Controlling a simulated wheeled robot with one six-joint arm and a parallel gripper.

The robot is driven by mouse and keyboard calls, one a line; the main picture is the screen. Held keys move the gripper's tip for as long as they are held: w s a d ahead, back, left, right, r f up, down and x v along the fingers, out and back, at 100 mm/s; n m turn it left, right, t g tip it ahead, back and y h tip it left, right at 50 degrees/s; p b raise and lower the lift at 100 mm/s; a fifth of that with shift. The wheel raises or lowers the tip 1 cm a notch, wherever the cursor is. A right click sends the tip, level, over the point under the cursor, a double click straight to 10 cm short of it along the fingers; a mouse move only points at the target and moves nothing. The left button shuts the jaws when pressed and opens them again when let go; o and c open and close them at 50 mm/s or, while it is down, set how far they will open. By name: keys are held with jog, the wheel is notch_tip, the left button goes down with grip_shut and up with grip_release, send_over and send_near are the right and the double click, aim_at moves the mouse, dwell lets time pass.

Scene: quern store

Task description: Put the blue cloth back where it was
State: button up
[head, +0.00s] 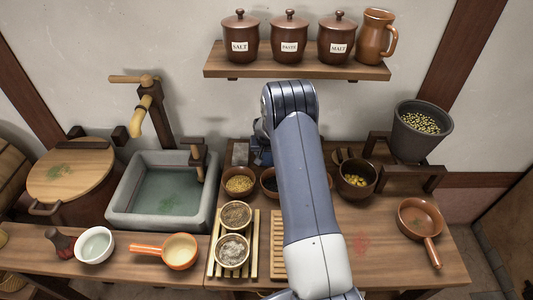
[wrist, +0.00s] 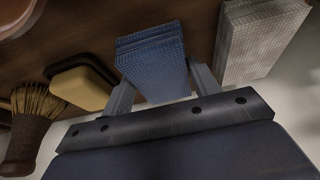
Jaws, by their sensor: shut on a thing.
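The blue cloth (wrist: 153,62) is a folded, woven stack in the wrist view. My gripper (wrist: 163,90) is shut on it, with one finger at each side of the cloth. Wooden surface shows behind the cloth; I cannot tell whether the cloth touches it. In the head view my arm reaches to the back of the table, near the wall, and hides most of the gripper and the cloth.
A folded grey-white cloth (wrist: 258,42) lies right of the blue one in the wrist view. A yellow-and-brown block (wrist: 82,88) and a bristle brush (wrist: 35,112) are at left. Bowls, including one of yellow grain (head: 239,184), crowd the table around my arm. A shelf (head: 297,67) with jars hangs above.

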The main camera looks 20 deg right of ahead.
jog(key=shift+f, duration=0.15)
jog(key=o, duration=0.9)
jog(key=shift+o, duration=0.2)
jog(key=p+v, duration=0.4)
jog(key=v, duration=0.8)
